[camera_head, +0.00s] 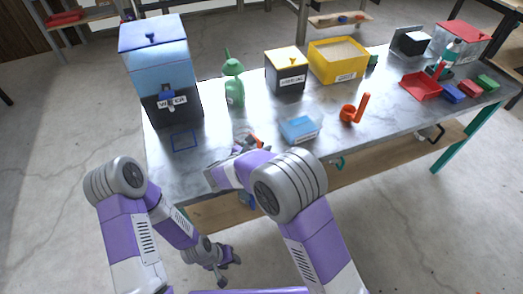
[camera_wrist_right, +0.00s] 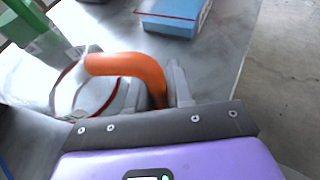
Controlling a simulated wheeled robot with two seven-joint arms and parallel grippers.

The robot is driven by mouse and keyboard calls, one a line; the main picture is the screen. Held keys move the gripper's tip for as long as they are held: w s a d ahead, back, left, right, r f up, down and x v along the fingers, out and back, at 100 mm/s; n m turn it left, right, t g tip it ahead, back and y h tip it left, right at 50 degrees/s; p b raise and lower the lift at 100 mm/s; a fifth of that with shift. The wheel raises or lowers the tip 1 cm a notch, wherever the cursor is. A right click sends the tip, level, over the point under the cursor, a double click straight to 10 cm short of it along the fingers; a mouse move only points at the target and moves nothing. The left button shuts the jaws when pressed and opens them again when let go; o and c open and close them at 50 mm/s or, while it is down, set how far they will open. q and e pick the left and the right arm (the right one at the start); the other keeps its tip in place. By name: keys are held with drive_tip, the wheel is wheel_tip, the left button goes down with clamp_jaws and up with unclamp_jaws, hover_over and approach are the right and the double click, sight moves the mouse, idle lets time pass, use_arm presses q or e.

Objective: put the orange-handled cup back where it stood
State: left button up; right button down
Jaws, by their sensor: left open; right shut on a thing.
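The orange-handled cup (camera_wrist_right: 70,95) has a clear body with a red line around it. In the right wrist view my right gripper (camera_wrist_right: 158,88) is shut on its curved orange handle (camera_wrist_right: 125,65), with the body to the left. In the head view my right gripper (camera_head: 247,146) is over the table's near edge and mostly hides the cup. Whether the cup touches the table, I cannot tell. A blue square outline (camera_head: 184,140) lies on the table in front of the dispenser (camera_head: 165,75). My left gripper (camera_head: 222,272) is open and empty, low in front of the table.
The grey table (camera_head: 215,135) also holds a green spray bottle (camera_head: 234,88), a blue box (camera_head: 299,129), a black box with yellow lid (camera_head: 287,72), a yellow bin (camera_head: 338,70) and an orange ladle-like item (camera_head: 350,112). The front left tabletop is mostly clear.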

drive_tip(key=shift+r, duration=0.1)
drive_tip(key=c, duration=1)
unclamp_jaws()
drive_tip(key=shift+s+r, duration=0.1)
drive_tip(key=p+v, duration=0.3)
drive_tip(key=v, duration=0.7)
drive_tip(key=shift+s+a+r, duration=0.15)
drive_tip(key=shift+s+a, duration=0.05)
drive_tip(key=shift+a, duration=0.1)
drive_tip(key=shift+s+a+r, duration=0.1)
drive_tip(key=shift+s+a, duration=0.2)
drive_tip(key=shift+s, duration=0.15)
